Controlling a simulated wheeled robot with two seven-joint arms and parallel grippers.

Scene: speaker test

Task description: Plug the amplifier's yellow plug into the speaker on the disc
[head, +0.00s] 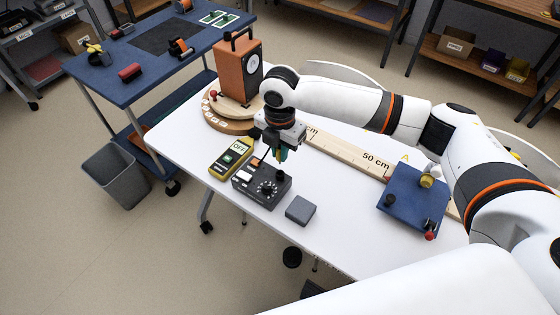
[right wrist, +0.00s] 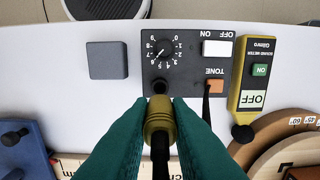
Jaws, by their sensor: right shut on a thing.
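My right gripper (head: 281,155) is over the back of the dark grey amplifier (head: 262,187). In the right wrist view its teal fingers (right wrist: 158,112) are shut on a yellow plug (right wrist: 158,125) with black parts at its ends. The plug lies in front of the amplifier (right wrist: 188,50) there; I cannot tell whether it touches it. A dark lead shows beside the TONE button. The orange speaker (head: 238,68) stands upright on the round wooden disc (head: 222,123) at the table's back left. My left gripper is not in view.
A yellow sound meter (head: 231,157) lies left of the amplifier, and a grey block (head: 300,210) lies right of it. A wooden ruler (head: 345,152) runs behind. A blue board (head: 408,200) with knobs is at the right. A blue cart (head: 150,60) stands beyond the table.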

